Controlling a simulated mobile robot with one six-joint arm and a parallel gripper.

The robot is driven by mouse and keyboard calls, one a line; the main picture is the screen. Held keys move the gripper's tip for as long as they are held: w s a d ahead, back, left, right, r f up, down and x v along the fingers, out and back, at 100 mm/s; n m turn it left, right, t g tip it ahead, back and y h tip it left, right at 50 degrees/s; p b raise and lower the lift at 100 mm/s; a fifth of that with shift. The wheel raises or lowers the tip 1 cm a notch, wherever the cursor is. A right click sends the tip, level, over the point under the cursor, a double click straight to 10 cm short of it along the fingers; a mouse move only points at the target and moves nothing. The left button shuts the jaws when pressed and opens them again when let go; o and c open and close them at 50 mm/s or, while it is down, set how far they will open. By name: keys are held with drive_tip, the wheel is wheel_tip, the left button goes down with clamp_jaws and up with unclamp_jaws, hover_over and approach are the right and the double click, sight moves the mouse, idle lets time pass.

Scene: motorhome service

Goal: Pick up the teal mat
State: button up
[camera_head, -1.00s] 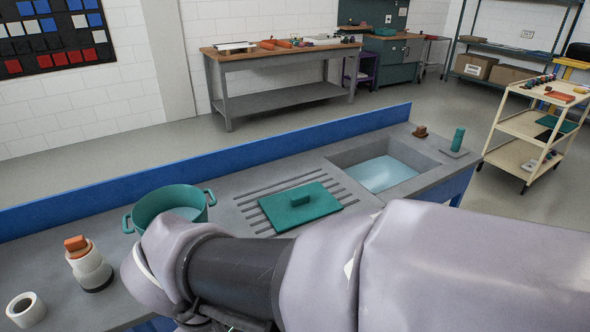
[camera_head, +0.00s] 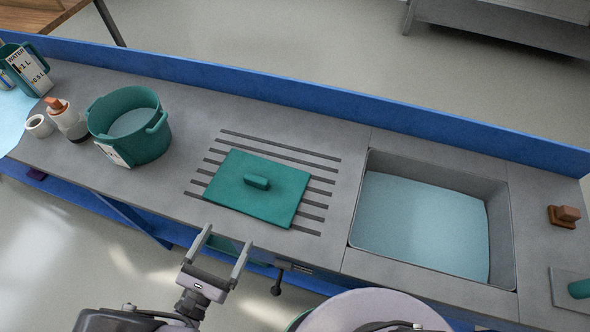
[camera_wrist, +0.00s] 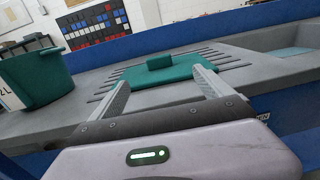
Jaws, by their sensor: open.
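The teal mat (camera_head: 262,200) lies flat on the slotted drainboard of the grey counter, left of the sink. A small teal block-shaped grip (camera_head: 257,182) stands up from its middle. In the wrist view the mat (camera_wrist: 150,73) lies ahead of the fingers, with its raised grip (camera_wrist: 159,62) beyond and roughly between them. My gripper (camera_head: 222,246) is open and empty, in front of the mat's near edge, near the counter's front edge. It is apart from the raised grip.
A teal pot (camera_head: 146,140) with side handles stands left of the mat. A bottle (camera_head: 70,122) and a white ring (camera_head: 39,126) are farther left. The sink (camera_head: 425,220) is on the right, with a brown block (camera_head: 563,215) beyond. A blue rim (camera_head: 320,104) runs along the back.

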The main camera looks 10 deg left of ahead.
drive_tip(key=b, duration=0.2)
approach(254, 182)
drive_tip(key=shift+w, duration=1.1)
drive_tip(key=w, duration=0.3)
drive_tip(key=w+d+b, duration=0.1)
drive_tip(key=w, duration=0.2)
drive_tip(key=shift+w+d+b, duration=0.1)
drive_tip(key=shift+w+b, duration=0.15)
drive_tip(key=shift+b, duration=0.05)
drive_tip(key=shift+r, duration=0.1)
drive_tip(key=c, duration=2)
